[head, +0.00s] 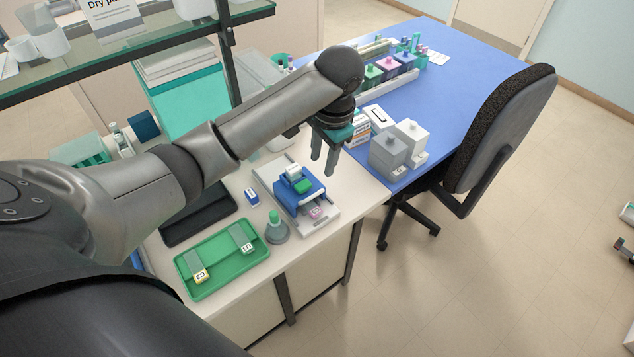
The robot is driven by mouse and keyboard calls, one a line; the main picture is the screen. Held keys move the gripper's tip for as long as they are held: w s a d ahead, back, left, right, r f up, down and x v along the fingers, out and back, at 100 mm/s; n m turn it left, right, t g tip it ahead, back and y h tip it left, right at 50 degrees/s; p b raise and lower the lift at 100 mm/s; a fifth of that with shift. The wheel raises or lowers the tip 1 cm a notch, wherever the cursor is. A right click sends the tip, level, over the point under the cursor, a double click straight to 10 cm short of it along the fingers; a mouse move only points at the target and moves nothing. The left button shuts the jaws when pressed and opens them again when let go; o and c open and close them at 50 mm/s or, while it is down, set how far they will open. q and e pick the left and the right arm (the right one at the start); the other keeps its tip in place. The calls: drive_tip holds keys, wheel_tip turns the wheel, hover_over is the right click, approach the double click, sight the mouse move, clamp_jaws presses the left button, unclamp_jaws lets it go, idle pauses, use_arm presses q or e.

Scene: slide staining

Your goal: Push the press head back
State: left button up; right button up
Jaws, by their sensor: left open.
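The press (312,226) is a grey-white tray-like base on the white bench, with a blue press head (315,187) on it. The head carries a green part and a white block on top. A small pinkish piece lies on the base in front of the head. My left gripper (322,165) is open and empty, with its fingers pointing down. In the picture it is just above and to the right of the press head; they look apart, but the exact height gap is hard to tell. My right gripper is not in view.
A green tray (212,282) with two slides, a flask-like bottle (275,232) and a small blue item (251,196) are near the press. Grey staining jars (388,153) stand on the blue table at right. A glass shelf (130,47) is at upper left.

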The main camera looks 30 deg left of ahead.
sight(312, 196)
use_arm(q)
drive_tip(key=a+f, duration=0.1)
drive_tip(key=f, duration=0.3)
drive_tip(key=a+f, duration=0.1)
drive_tip(key=f, duration=0.4)
drive_tip(key=w+a+f+b, duration=0.1)
drive_tip(key=f, duration=0.3)
drive_tip(key=shift+f, duration=0.4)
drive_tip(key=shift+c, duration=0.2)
clamp_jaws()
idle(0.7)
